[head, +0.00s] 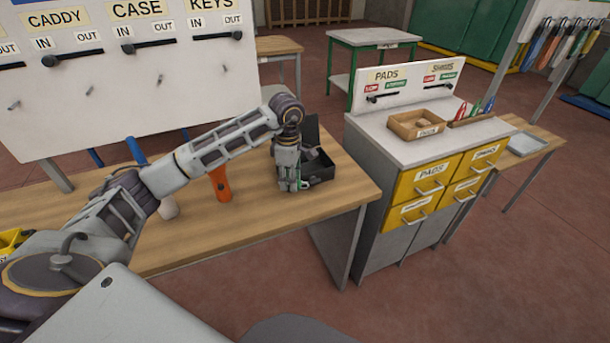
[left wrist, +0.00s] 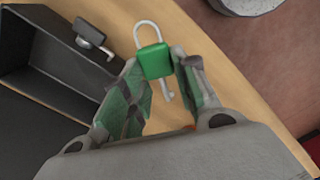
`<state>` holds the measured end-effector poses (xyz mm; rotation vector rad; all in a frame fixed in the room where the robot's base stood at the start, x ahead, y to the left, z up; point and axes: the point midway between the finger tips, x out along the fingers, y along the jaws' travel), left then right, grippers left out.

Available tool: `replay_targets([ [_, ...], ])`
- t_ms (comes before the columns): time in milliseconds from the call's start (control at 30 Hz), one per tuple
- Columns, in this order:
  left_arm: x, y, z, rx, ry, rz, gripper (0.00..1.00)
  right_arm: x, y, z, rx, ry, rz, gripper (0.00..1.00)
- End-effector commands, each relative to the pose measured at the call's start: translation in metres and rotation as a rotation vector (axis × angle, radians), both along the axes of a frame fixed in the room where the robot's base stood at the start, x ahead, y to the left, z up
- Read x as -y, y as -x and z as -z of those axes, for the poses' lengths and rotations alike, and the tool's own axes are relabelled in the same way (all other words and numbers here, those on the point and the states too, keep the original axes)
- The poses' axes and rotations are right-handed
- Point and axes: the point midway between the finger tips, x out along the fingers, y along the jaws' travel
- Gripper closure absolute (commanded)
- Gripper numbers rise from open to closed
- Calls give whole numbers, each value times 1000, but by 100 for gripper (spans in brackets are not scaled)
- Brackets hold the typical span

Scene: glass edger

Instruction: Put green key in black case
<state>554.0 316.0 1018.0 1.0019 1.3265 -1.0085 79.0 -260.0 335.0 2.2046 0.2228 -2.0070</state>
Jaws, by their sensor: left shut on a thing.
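The green key (left wrist: 155,61), a green block with a silver loop above and a silver shaft below, is between the fingers of my left gripper (left wrist: 155,85). My left gripper (head: 291,187) is shut on it, pointing down over the right part of the wooden table. The key is not clear in the head view. The open black case (head: 321,171) stands on the table just behind and to the right of the gripper, partly hidden by my arm. In the left wrist view, the case (left wrist: 50,79) is at the left, beside the key; the key is outside its rim.
A small dark item (left wrist: 90,34) with a silver part shows at the case's edge. An orange-handled tool (head: 220,184) stands left of the gripper on the wooden table (head: 255,222). A yellow-drawer cabinet (head: 425,185) is to the right. A labelled white board (head: 130,70) stands behind.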

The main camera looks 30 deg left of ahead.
Motion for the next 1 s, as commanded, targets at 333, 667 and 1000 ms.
replay_targets([
  [333, -16, 2, -10, -1, -2, -303, 87, 15, -1, 0, 0, 16, -5, 60],
  [667, -26, 3, -16, 0, -3, -474, 87, 16, -1, 1, 0, 17, -5, 60],
  [1000, -30, 3, -19, 1, -3, -559, 87, 1, -1, 1, 1, 1, 0, 60],
])
